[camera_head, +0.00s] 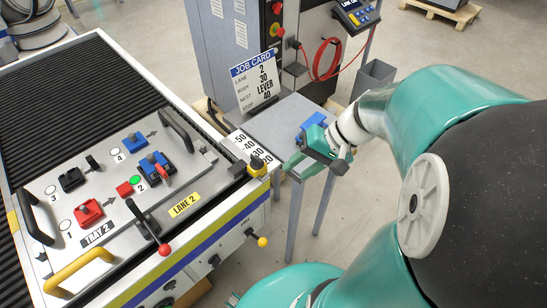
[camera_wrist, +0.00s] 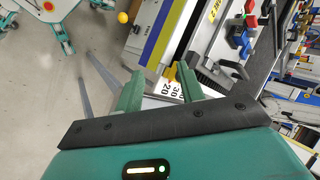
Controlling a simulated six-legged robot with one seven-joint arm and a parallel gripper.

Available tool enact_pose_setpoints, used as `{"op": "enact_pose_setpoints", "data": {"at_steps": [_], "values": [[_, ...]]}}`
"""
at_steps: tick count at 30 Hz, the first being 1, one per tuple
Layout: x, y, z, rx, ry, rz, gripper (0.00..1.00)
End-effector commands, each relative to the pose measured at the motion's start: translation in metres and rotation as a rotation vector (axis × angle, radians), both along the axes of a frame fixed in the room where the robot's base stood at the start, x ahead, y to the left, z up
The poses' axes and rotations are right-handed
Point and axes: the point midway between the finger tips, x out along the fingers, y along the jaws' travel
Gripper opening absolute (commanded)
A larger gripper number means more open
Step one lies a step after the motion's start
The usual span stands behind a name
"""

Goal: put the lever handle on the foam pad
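No part is plainly marked as the lever handle. A red lever (camera_head: 163,174) sits on the blue fixture (camera_head: 153,163) at position 2. A black lever with a red ball end (camera_head: 165,249) stands at the tray's front edge. I cannot pick out the foam pad for sure. My gripper (camera_head: 306,168) hangs over the front of the small grey table, right of the tray. In the wrist view my gripper (camera_wrist: 158,82) has its two green fingers apart, with nothing held between them. A blue piece (camera_head: 312,122) shows beside the gripper, partly hidden.
The tray (camera_head: 105,235) carries red, black and blue fixtures and has black and yellow handles. A job card (camera_head: 256,82) stands on the grey table (camera_head: 275,120).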

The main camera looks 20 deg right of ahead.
Motion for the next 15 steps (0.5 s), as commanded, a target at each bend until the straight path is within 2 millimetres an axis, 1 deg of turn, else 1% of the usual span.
{"op": "enact_pose_setpoints", "data": {"at_steps": [1,6,12,15], "values": [[-0.003,0.015,0.009,-0.079,-0.003,0.057,0.39],[-0.015,0.047,0.034,-0.349,-0.046,0.174,0.39],[-0.024,0.072,0.073,-0.611,-0.218,0.24,0.39],[-0.027,0.079,0.087,-0.683,-0.297,0.247,0.39]]}}
